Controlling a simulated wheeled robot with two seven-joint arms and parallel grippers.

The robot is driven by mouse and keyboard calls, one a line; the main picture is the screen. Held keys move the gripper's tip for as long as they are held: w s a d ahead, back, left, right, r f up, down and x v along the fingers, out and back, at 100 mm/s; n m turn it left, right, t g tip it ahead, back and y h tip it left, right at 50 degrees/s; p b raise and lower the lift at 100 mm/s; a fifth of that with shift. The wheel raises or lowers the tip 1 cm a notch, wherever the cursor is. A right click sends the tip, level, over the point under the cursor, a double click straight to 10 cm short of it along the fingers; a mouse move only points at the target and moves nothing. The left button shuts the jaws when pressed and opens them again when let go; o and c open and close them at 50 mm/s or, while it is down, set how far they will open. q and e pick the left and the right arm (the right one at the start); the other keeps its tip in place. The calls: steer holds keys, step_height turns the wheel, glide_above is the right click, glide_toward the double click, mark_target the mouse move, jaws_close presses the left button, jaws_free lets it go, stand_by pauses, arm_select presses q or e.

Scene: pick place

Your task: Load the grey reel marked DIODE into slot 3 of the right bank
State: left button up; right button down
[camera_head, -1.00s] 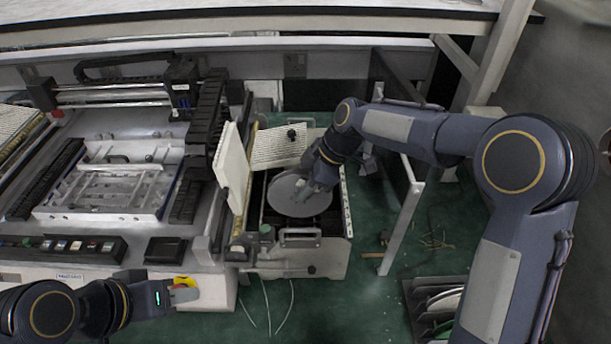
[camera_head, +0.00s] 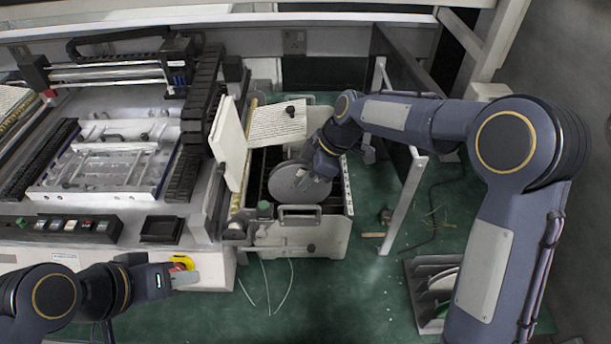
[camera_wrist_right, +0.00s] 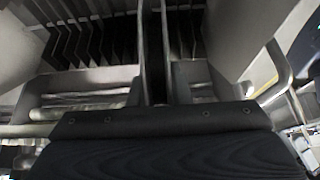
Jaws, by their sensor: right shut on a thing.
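My right gripper (camera_head: 318,174) is shut on the grey reel (camera_head: 290,186), a round disc at the bank in the middle of the head view. The bank (camera_head: 322,236) is a pale frame with dark slots, and the reel covers part of it. In the right wrist view, dark upright dividers (camera_wrist_right: 85,40) stand at the top behind a dark form across the bottom. I cannot read the DIODE mark or the slot number, nor tell how deep the reel sits. My left gripper (camera_head: 184,278) is at lower left, away from the bank; its fingers are unclear.
A white machine with a gantry and a fixture plate (camera_head: 105,160) fills the left. A pale raised panel (camera_head: 230,145) borders the bank on its left. A white post (camera_head: 402,205) stands to its right. A rack with reels (camera_head: 437,285) stands at lower right.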

mark_target(306, 199)
steer(key=shift+f+b, duration=1.7)
steer(key=shift+f, duration=0.1)
steer(key=shift+f+b, duration=1.4)
steer(key=shift+f, duration=0.1)
steer(key=shift+f, duration=0.15)
steer(key=shift+f+b, duration=0.75)
steer(key=shift+b, duration=0.05)
steer(key=c, duration=1.3)
jaws_free()
